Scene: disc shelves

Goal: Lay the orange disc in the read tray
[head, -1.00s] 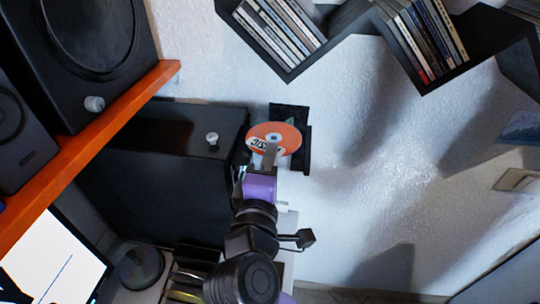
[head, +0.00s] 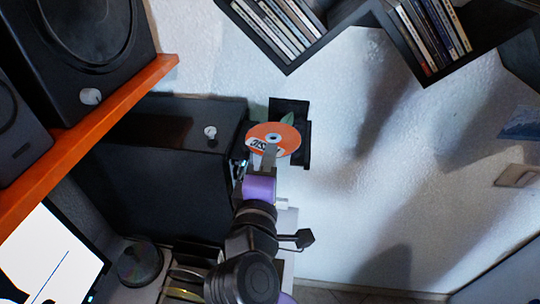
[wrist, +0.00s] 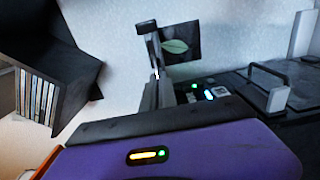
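The orange disc (head: 287,137), with white and dark lettering, is in the head view, at the tip of my gripper (head: 269,154). My gripper is shut on its near edge. A black tray with a green leaf mark (head: 289,103) sticks out beside the black case; I take it as the read tray. The disc overlaps the tray in the head view, hiding part of it; I cannot tell its height above it. In the wrist view the leaf-marked tray (wrist: 196,35) is beyond my gripper's dark fingers, and I cannot make out the disc clearly.
The black case (head: 165,185) stands left of the tray. Shelves with disc cases (head: 280,28) hang above on the white wall. An orange shelf edge (head: 90,120), a speaker and a bright screen are at left.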

